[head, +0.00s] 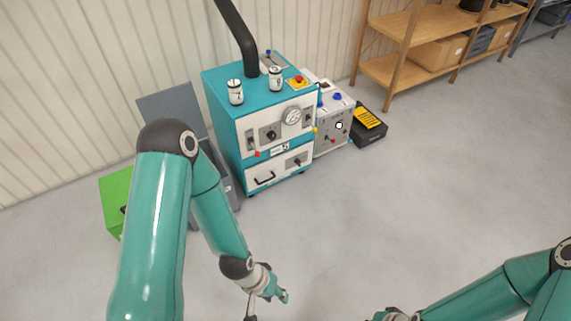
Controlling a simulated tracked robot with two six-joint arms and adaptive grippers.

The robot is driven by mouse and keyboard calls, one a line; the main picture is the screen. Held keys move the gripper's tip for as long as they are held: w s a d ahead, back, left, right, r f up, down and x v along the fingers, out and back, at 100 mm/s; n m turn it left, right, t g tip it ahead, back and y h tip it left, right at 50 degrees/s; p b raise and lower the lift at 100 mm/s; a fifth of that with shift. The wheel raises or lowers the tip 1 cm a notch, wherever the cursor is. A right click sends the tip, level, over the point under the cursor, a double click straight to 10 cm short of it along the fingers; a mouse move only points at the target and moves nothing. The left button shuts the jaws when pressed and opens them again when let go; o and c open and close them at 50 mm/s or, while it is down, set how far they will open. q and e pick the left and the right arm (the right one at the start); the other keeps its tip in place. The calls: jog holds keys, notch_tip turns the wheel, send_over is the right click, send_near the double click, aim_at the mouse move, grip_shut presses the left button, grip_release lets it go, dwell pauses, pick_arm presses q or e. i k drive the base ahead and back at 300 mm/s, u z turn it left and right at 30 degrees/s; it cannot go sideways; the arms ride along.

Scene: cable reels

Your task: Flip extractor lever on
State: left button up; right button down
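The teal and white cabinet (262,122) with a thick black hose (238,28) stands against the wall. A red-tipped lever (254,148) sits on the left of its upper front panel and points down. A small blue-tipped lever (268,54) stands at the back of the top. I cannot tell which of these is the extractor lever. My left gripper (268,302) is low in front of the cabinet, well apart from it, with its fingers spread and nothing seen between them. My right gripper (388,315) is cut off by the bottom edge.
Two numbered white canisters (236,92) (275,78) and a red button (298,80) are on the cabinet top. A white control box (334,134) and a black and yellow case (368,124) stand to its right. A green box (115,200) is left. The floor in front is clear.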

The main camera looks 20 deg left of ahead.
aim_at(257, 155)
jog(key=z, duration=0.55)
jog(key=k, duration=0.5)
jog(key=z, duration=0.05)
jog(key=i, duration=1.75)
jog(key=u, duration=1.55)
jog(key=i, duration=0.9)
jog(key=u, duration=0.65)
jog(key=k, duration=0.9)
jog(key=u, duration=0.2)
jog(key=i, duration=0.4)
jog(key=z, duration=0.05)
